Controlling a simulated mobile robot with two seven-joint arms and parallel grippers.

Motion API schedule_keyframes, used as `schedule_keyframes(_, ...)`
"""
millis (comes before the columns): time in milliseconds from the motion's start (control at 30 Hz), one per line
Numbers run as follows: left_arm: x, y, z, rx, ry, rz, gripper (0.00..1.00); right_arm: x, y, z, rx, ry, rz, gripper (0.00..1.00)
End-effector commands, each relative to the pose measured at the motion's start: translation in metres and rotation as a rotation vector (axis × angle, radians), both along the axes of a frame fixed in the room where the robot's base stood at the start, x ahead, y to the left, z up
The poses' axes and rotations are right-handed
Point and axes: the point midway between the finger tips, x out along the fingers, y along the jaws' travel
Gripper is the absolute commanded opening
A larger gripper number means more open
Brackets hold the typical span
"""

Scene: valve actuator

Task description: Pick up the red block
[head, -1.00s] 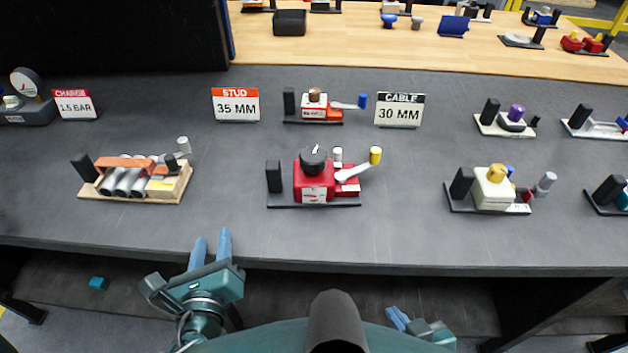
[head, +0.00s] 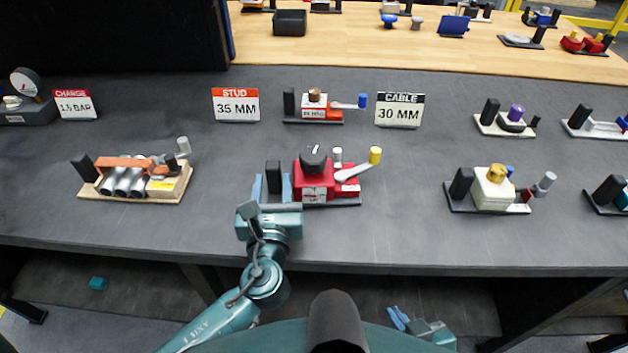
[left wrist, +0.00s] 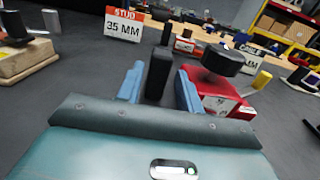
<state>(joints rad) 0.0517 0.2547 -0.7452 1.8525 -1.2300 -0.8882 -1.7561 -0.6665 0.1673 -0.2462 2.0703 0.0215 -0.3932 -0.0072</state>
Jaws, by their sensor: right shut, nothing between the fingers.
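The red block (head: 314,182) is a red valve unit with a black knob on top and a white lever with a yellow end, standing on a dark base plate on the table. A black upright post (head: 273,176) stands at the left end of the plate. My left gripper (head: 272,188) is open, with one blue finger on each side of this post. In the left wrist view the post (left wrist: 159,72) stands between the fingers with narrow gaps, and the red block (left wrist: 222,104) is just right of the right finger. My right gripper (head: 398,317) is shut and empty, low in front of the table.
A lever unit (head: 322,105) and two signs, STUD (head: 236,104) and CABLE (head: 400,110), stand behind. A unit with silver cylinders (head: 135,180) is to the left, a cream unit (head: 492,190) to the right.

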Motion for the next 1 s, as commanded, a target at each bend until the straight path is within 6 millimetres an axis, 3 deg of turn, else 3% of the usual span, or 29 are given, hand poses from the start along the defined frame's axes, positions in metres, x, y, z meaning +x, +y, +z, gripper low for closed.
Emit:
schedule_keyframes(300,0.042,0.004,0.001,-0.002,-0.001,0.001,0.36,0.000,0.000,0.000,0.000,0.000,0.000,0.00)
schedule_keyframes(567,0.045,0.005,0.001,-0.002,0.000,0.000,0.36,0.000,0.000,0.000,0.000,0.000,0.000,0.00)
schedule_keyframes(1000,0.044,0.005,0.000,-0.002,0.000,0.001,0.01,0.000,0.000,0.000,0.000,0.000,0.000,0.00)
